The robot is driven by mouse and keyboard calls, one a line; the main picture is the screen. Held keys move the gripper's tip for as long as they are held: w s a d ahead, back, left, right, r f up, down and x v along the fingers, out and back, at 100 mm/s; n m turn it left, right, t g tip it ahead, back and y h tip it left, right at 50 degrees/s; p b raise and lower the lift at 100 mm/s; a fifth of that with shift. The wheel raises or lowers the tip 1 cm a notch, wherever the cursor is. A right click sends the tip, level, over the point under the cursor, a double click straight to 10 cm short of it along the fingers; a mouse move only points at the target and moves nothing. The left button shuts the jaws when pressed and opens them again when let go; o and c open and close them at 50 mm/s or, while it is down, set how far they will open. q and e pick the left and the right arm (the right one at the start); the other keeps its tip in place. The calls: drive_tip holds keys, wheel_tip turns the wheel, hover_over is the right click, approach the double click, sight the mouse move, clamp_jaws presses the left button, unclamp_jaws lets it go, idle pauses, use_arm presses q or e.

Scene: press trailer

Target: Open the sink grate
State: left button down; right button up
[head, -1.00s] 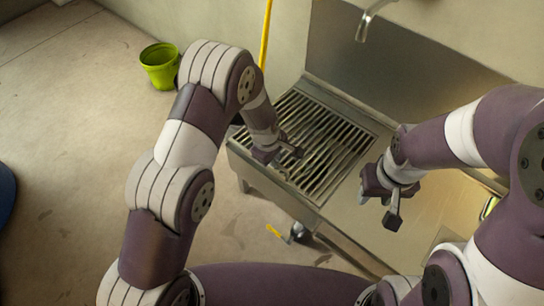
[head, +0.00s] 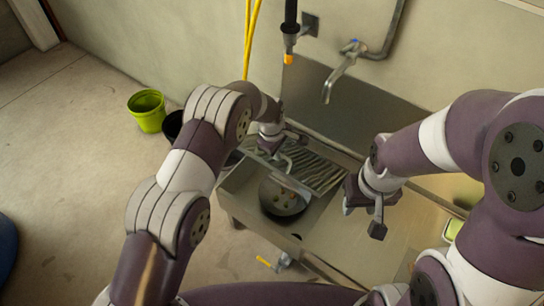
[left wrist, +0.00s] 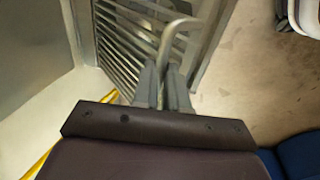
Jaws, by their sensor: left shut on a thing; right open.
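My left gripper (head: 277,148) is at the raised side. In the left wrist view its fingers (left wrist: 163,88) are shut on the curved grate handle (left wrist: 178,30), and the grate's slats (left wrist: 118,40) fill the upper middle. Under the grate the basin shows, with a dark round thing (head: 280,199) in it that I cannot identify. My right gripper (head: 363,211) is open and empty above the counter right of the basin.
A faucet (head: 340,78) juts from the wall above the sink. A green bucket (head: 147,111) and a black one (head: 173,125) stand on the floor at left.

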use_arm(q)
drive_tip(key=shift+w+d, duration=0.1)
drive_tip(key=shift+d, duration=0.05)
drive_tip(key=c, duration=1.2)
unclamp_jaws()
drive_tip(key=shift+w+f, duration=0.1)
drive_tip(key=shift+f, duration=0.05)
drive_tip(key=shift+o, duration=0.2)
drive_tip(key=shift+w, duration=0.1)
drive_tip(key=p+v, duration=0.2)
drive_tip(key=v, duration=1)
drive_tip(key=shift+r+p, duration=0.4)
